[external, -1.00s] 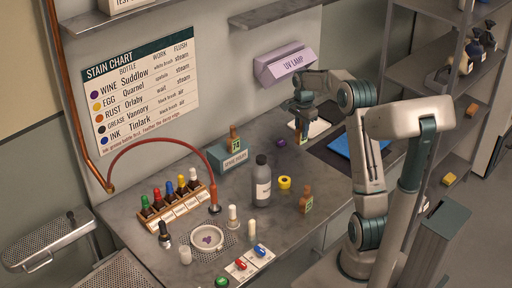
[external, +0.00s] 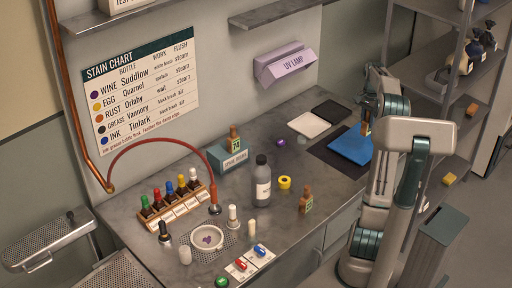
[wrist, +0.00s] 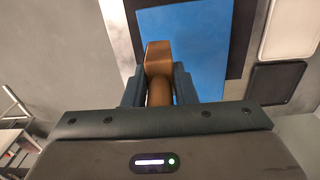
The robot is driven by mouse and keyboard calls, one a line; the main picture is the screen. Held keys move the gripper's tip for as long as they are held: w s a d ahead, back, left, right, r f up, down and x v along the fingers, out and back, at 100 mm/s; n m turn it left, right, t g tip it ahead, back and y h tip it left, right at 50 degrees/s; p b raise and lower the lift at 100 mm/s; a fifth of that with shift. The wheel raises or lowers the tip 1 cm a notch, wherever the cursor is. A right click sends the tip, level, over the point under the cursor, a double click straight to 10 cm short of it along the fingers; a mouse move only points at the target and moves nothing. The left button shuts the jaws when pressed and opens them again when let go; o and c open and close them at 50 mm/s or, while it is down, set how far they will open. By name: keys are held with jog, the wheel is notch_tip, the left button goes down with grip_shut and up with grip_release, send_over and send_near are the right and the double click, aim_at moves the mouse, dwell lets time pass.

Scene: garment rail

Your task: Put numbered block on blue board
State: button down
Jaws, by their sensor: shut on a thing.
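The blue board (external: 350,146) lies on a dark mat at the right end of the bench. My gripper (external: 366,131) is above the board's right part in the external view. It is shut on a brown wooden block (wrist: 158,60), which also shows as a small brown piece in the external view (external: 366,127). In the wrist view the block stands out between the fingers, with the blue board (wrist: 205,45) behind it. I cannot read a number on the held block. A gap between block and board cannot be judged surely.
A white tray (external: 309,124) and a black tray (external: 333,111) lie behind the board. A grey bottle (external: 262,182) stands left.

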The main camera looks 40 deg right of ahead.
jog(key=s+d, duration=0.4)
jog(key=s, duration=0.2)
send_near(353, 148)
jog(key=shift+f+p, duration=0.65)
jog(key=shift+f, duration=0.85)
jog(key=shift+f, duration=0.25)
jog(key=c, duration=1.2)
grip_release()
jog(key=shift+r, duration=0.1)
notch_tip(353, 148, up, 12)
jog(key=shift+r, duration=0.2)
